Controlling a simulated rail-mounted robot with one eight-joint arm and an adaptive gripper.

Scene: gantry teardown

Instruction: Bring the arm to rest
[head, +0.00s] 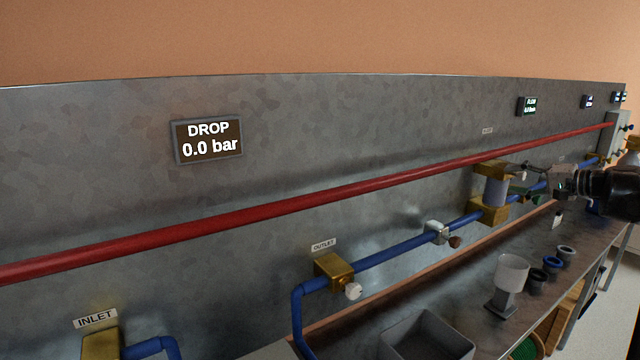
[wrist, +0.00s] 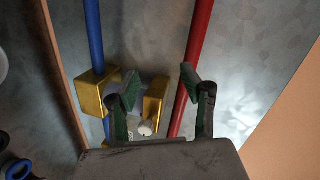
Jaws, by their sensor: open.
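My gripper (head: 540,182) is at the right of the head view, reaching toward the panel near a pale cylinder (head: 495,191) set between two brass blocks. In the wrist view my gripper (wrist: 160,86) is open, its two green-padded fingers spread apart. A brass block (wrist: 156,100) with a white knob (wrist: 146,128) shows between the fingers. I cannot tell whether the fingers touch it. Another brass block (wrist: 97,90) on the blue pipe lies to the left. My gripper's palm hides what lies below.
A red pipe (head: 250,217) runs along the panel above a blue pipe (head: 395,248). The bench below holds a grey bin (head: 428,340), a white cup on a stand (head: 512,268) and several rings (head: 553,262). The display (head: 208,139) reads DROP 0.0 bar.

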